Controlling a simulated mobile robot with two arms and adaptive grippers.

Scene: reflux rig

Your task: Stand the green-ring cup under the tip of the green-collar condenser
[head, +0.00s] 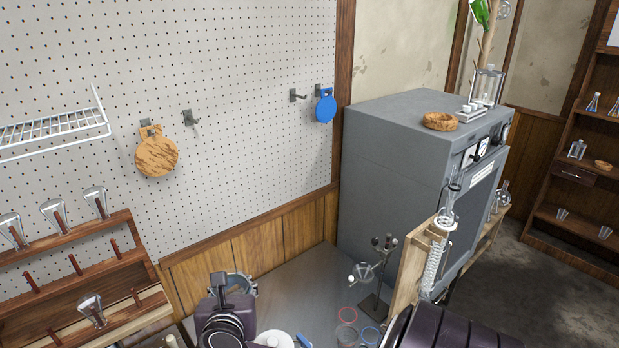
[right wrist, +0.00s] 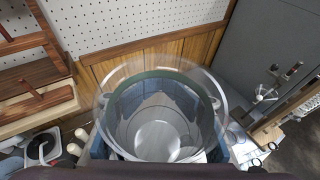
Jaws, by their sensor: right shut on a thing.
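The green-ring cup (right wrist: 160,115) is a clear glass cup with a dark green band below its rim. It fills the middle of the right wrist view, upright and empty. My right gripper (head: 237,285) is shut around it, in front of the wood panelling in the head view, where the cup is hard to make out. A coiled glass condenser (head: 433,268) hangs on a wooden board at the right of the head view. I cannot make out a green collar on it, and its lower end is partly hidden by my arm.
A metal clamp stand (head: 376,300) stands on the grey bench between the cup and the board. A red ring (head: 347,314) and a blue ring (head: 370,336) show near it. A wooden rack (head: 75,270) is at left and a large grey oven (head: 390,165) behind.

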